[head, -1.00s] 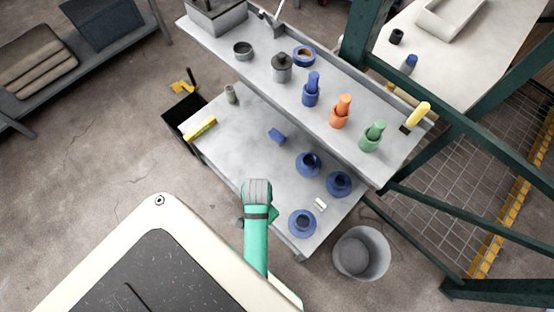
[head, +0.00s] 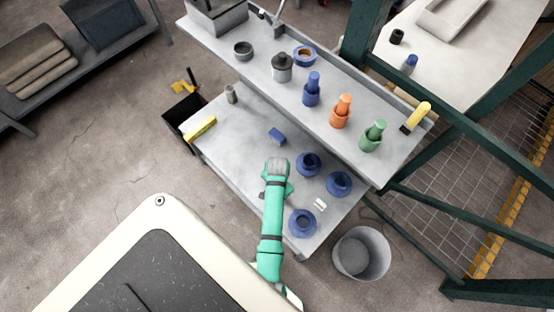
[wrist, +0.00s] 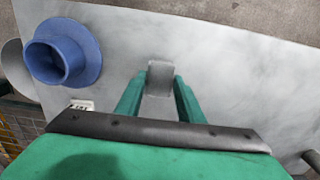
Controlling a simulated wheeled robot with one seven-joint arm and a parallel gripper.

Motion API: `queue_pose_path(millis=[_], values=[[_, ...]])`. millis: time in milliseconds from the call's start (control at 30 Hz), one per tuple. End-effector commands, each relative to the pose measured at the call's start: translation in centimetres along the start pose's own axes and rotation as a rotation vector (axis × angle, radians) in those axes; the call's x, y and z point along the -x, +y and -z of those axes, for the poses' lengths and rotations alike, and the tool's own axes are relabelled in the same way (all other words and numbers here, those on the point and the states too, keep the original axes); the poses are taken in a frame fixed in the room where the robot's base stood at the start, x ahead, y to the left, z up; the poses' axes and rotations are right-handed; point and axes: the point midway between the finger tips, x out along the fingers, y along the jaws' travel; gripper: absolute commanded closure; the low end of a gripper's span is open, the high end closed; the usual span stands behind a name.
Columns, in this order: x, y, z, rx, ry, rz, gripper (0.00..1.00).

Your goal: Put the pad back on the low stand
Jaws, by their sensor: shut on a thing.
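My gripper (wrist: 160,88) has green fingers closed on a small grey block (wrist: 160,74), which looks like the pad. The block is over the lower grey shelf in the wrist view; I cannot tell how high. In the head view my arm covers the fingertips and the block. Three blue flanged round pieces with hollow necks stand on the lower shelf: a front one (head: 302,222), a right one (head: 339,184) and a back one (head: 308,163). The front one also shows in the wrist view (wrist: 63,52), left of the fingers. I cannot tell which thing is the low stand.
A blue block (head: 277,136), a white tag (head: 320,204) and a yellow piece (head: 201,128) lie on the lower shelf (head: 235,150). The upper shelf holds blue, orange (head: 341,111) and green holders. A grey bin (head: 361,254) stands at the right front.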

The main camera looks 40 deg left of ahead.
Motion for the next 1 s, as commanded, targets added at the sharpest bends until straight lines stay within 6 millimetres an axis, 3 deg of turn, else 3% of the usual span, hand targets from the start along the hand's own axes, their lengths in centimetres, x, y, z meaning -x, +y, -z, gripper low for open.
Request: queue_pose_path(millis=[133,433,467,533,867,1000], values=[[-1.5,0.0,0.0,0.001,0.000,0.000,0.90],[-1.6,0.0,0.0,0.000,0.001,0.001,0.90],[-1.7,0.0,0.0,0.000,0.001,0.001,0.63],[-1.6,0.0,0.0,0.000,0.001,0.001,0.47],[-1.5,0.0,0.0,0.000,0.001,0.001,0.47],[-0.3,-0.1,0.1,0.000,0.002,0.002,0.47]])
